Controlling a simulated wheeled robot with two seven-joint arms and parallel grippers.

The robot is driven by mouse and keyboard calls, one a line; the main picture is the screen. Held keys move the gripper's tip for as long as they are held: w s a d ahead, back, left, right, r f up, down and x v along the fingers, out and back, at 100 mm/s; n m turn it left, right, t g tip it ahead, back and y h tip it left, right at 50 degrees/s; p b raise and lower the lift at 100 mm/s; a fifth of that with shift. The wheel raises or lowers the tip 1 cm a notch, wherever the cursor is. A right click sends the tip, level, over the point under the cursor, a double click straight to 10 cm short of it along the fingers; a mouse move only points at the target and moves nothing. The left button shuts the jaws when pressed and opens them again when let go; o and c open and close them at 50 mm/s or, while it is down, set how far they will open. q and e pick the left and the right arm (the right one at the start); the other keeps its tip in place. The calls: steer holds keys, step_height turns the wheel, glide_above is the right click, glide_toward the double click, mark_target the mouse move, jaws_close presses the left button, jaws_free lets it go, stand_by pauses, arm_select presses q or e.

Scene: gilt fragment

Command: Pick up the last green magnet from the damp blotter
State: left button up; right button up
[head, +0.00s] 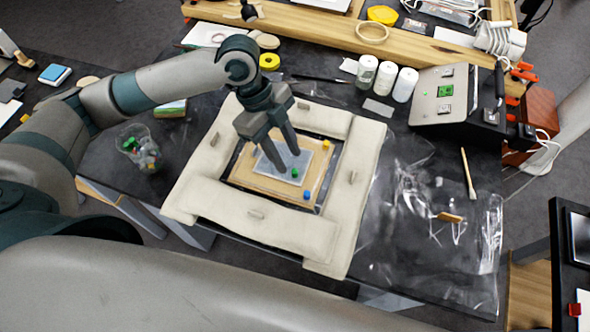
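A small green magnet (294,173) lies on the pale grey blotter sheet (302,160), on a wooden board (246,175) framed by cream padded strips. A blue magnet (307,195) and a yellow magnet (326,144) sit near the board's edges. My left gripper (288,163) points down over the sheet, fingers apart, with its tips just above and left of the green magnet in the picture. Nothing shows between the fingers. I cannot tell whether the tips touch the sheet, part of which they hide. My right gripper is not in view.
A clear cup (141,150) with green and grey pieces stands left of the frame. White bottles (386,78) and a grey case (437,108) stand behind right. Clear plastic film (420,235) and a brush (468,173) lie at right. A wooden beam (310,32) borders the back.

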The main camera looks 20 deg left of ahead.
mark_target(294, 170)
arm_select(q)
steer(key=shift+p+x, duration=0.75)
steer(key=shift+x, duration=1.4)
steer(key=shift+s+d+r, duration=0.1)
steer(key=shift+r, duration=0.05)
jaws_close()
